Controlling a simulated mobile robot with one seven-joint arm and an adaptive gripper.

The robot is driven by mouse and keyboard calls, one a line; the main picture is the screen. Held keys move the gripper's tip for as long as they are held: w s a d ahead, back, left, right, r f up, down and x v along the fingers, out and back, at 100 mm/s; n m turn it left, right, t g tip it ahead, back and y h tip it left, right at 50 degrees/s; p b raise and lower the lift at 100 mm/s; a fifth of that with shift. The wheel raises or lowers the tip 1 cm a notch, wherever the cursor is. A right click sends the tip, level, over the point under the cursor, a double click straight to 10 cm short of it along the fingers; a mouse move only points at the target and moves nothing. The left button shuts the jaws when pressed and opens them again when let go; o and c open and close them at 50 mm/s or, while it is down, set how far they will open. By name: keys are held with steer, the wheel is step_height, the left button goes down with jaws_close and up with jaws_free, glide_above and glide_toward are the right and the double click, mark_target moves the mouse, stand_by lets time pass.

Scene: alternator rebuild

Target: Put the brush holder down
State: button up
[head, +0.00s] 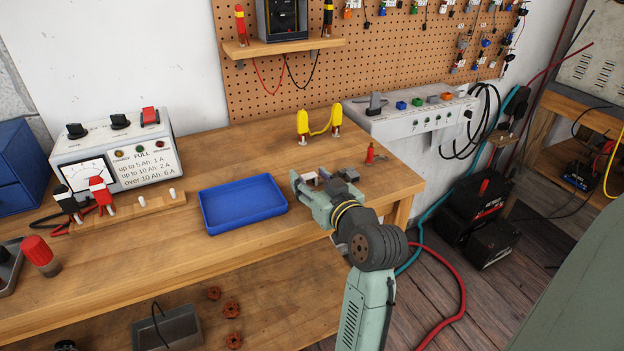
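My gripper (322,182) is over the right part of the wooden workbench, just right of the blue tray (243,226). Its fingers point away from the camera, and my wrist and arm hide much of the space between them. Small grey and pale parts show at the fingertips. I cannot make out the brush holder for certain, nor tell whether the gripper is shut on it or touching the bench. The blue tray is low and rectangular, and looks empty.
A charger with a meter (113,152) stands at the back left, with clips on a wooden strip before it. Yellow-handled posts (303,121), a small red part (371,153) and a grey test unit (420,118) lie beyond my gripper. Bare bench top (230,160) lies behind the tray.

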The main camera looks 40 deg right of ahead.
steer(key=shift+r, duration=0.1)
stand_by(0.3)
steer(key=b+v, duration=0.3)
steer(key=v, duration=0.7)
steer(key=shift+s+a, duration=0.35)
steer(key=shift+a, duration=0.05)
steer(key=shift+w, duration=0.1)
